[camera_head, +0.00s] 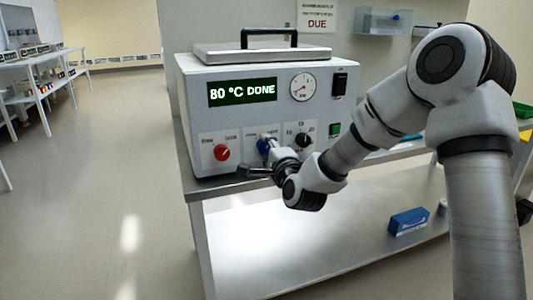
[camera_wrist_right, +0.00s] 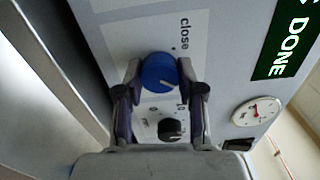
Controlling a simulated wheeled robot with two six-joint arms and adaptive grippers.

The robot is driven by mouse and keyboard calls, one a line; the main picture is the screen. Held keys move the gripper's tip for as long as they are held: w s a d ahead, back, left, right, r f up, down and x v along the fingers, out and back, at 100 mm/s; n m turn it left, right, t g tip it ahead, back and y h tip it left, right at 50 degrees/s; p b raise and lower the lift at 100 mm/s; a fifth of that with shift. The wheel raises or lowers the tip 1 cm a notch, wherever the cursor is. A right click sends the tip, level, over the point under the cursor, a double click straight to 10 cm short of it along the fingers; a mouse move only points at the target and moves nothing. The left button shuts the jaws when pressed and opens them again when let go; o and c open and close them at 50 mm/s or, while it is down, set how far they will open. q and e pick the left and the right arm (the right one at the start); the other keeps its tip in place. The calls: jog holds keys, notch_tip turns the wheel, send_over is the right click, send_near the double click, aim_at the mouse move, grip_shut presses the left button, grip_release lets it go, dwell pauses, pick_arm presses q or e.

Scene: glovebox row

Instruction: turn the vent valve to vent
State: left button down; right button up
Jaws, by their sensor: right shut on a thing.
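The grey bench unit (camera_head: 235,120) has a row of knobs on its front under a green display reading "80 °C DONE". A blue round knob (camera_head: 263,145) sits in the middle of the row. In the right wrist view the blue knob (camera_wrist_right: 158,72) has a short white mark on its face and the word "close" printed beside it; its other label is hidden. My right gripper (camera_wrist_right: 159,74) is shut on the blue knob, one finger on each side. In the head view this gripper (camera_head: 270,156) partly covers the knob's label plate. My left gripper is out of view.
A red knob (camera_head: 221,152) is left of the blue one and a black knob (camera_head: 302,140) right of it. A round gauge (camera_head: 303,87) and black switch (camera_head: 339,84) are above. A blue box (camera_head: 408,221) lies on the lower shelf. The floor at left is clear.

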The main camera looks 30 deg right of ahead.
jog(key=shift+m+b, duration=0.3)
jog(key=shift+m, duration=0.6)
jog(key=o, duration=1.1)
jog(key=shift+o, duration=0.2)
jog(key=v, duration=0.7)
jog(key=shift+s, duration=0.25)
